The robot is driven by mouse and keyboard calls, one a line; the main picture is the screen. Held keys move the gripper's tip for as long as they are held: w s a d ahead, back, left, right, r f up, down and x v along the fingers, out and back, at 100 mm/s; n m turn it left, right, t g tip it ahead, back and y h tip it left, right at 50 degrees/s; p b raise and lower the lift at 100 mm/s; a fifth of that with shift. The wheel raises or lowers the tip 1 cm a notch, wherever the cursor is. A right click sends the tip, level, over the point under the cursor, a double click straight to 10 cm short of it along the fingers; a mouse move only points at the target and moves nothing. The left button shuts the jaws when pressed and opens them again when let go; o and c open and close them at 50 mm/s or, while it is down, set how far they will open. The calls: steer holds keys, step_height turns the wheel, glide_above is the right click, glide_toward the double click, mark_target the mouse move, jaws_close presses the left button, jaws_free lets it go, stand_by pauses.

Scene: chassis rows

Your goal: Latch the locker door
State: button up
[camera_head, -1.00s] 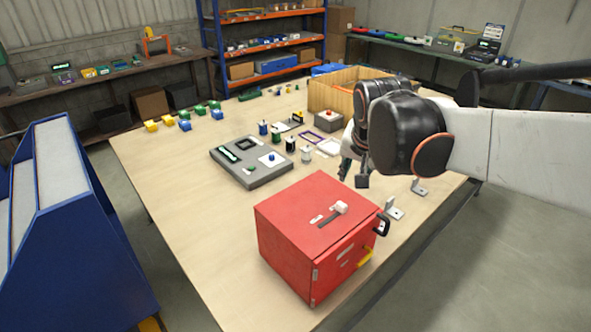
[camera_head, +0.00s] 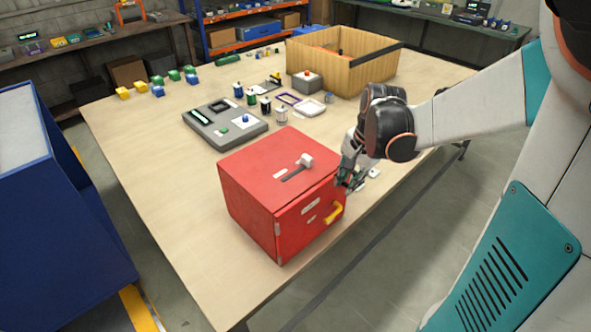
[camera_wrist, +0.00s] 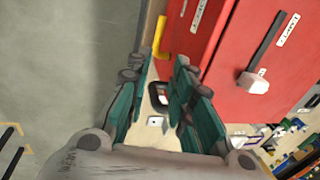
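The red locker (camera_head: 262,165) stands on the table. Its door (camera_head: 308,220), with a yellow handle (camera_head: 334,213), looks shut or nearly shut; I cannot tell if a small gap is left. A slotted lever with a pale knob (camera_head: 305,160) is on top; it also shows in the wrist view (camera_wrist: 254,82). My gripper (camera_head: 346,181) is at the locker's right front edge and hides the black side latch in the head view. In the wrist view my gripper's fingers (camera_wrist: 164,62) are apart, with the black latch (camera_wrist: 160,96) showing between them; contact is unclear.
Pale metal brackets (camera_head: 372,172) lie on the table just beyond my gripper. A grey panel (camera_head: 225,124) and several small bottles stand behind the locker. A wooden crate (camera_head: 365,72) is at the back right. The table's right edge is close to my gripper.

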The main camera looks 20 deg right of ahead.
mark_target(334, 213)
steer(key=f+b, duration=0.1)
steer(key=f, duration=0.3)
steer(key=w+f+b, duration=0.1)
steer(key=f+b, duration=0.1)
steer(key=f, duration=0.3)
steer(key=w+a+f+b, duration=0.1)
steer(key=f+b, duration=0.1)
steer(key=f, duration=0.3)
steer(key=shift+w, duration=0.1)
steer(key=shift+c, duration=0.2)
jaws_close()
